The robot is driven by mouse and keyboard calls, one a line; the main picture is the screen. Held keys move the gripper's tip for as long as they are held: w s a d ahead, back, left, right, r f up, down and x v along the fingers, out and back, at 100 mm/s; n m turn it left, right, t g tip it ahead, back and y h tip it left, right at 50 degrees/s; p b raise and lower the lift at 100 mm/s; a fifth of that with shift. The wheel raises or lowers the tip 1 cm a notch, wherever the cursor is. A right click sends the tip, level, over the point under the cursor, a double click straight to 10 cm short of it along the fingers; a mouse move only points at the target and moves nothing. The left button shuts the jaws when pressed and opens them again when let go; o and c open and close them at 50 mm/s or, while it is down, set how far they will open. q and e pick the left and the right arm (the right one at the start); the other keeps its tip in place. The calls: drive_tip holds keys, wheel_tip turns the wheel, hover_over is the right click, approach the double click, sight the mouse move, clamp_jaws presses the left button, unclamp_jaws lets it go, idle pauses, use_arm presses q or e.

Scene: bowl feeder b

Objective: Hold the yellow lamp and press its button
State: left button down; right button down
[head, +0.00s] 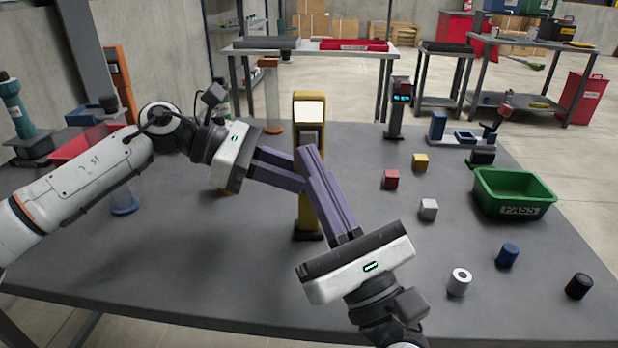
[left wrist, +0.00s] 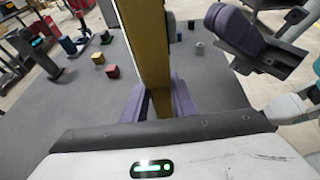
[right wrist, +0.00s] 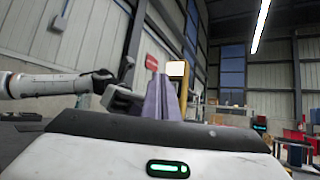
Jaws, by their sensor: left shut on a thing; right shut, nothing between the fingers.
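The yellow lamp (head: 307,212) stands upright on the grey table as a tall post with a lit pale panel (head: 309,110) near its top. My left gripper (head: 292,172) comes from the left, shut on the post; in the left wrist view the yellow post (left wrist: 149,50) passes between its purple fingers. My right gripper (head: 308,152) is shut and empty. Its fingertips overlap the lamp just below the panel in the head view; I cannot tell if they touch. In the right wrist view the lamp top (right wrist: 177,70) shows behind the closed fingers. The button is hidden.
Right of the lamp are a red block (head: 390,180), a yellow block (head: 420,162), a grey block (head: 428,210) and several cylinders. A green PASS bin (head: 514,193) stands farther right. A dark post device (head: 395,115) is at the back. The front left table is clear.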

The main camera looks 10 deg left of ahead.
use_arm(q)
drive_tip(key=shift+f, duration=0.2)
use_arm(e)
drive_tip(key=s, duration=0.4)
drive_tip(key=shift+s+d, duration=0.25)
drive_tip(key=shift+s, duration=0.1)
use_arm(q)
drive_tip(key=c, duration=1.4)
unclamp_jaws()
drive_tip(key=shift+r, duration=0.15)
drive_tip(key=f+v, duration=0.1)
drive_tip(key=v, duration=1.2)
drive_tip(key=a+f+v, duration=0.1)
drive_tip(key=v, duration=0.5)
drive_tip(key=shift+a+f, duration=0.2)
drive_tip(key=shift+f, duration=0.05)
use_arm(e)
drive_tip(key=shift+f, duration=0.25)
use_arm(q)
drive_tip(key=shift+s, duration=0.1)
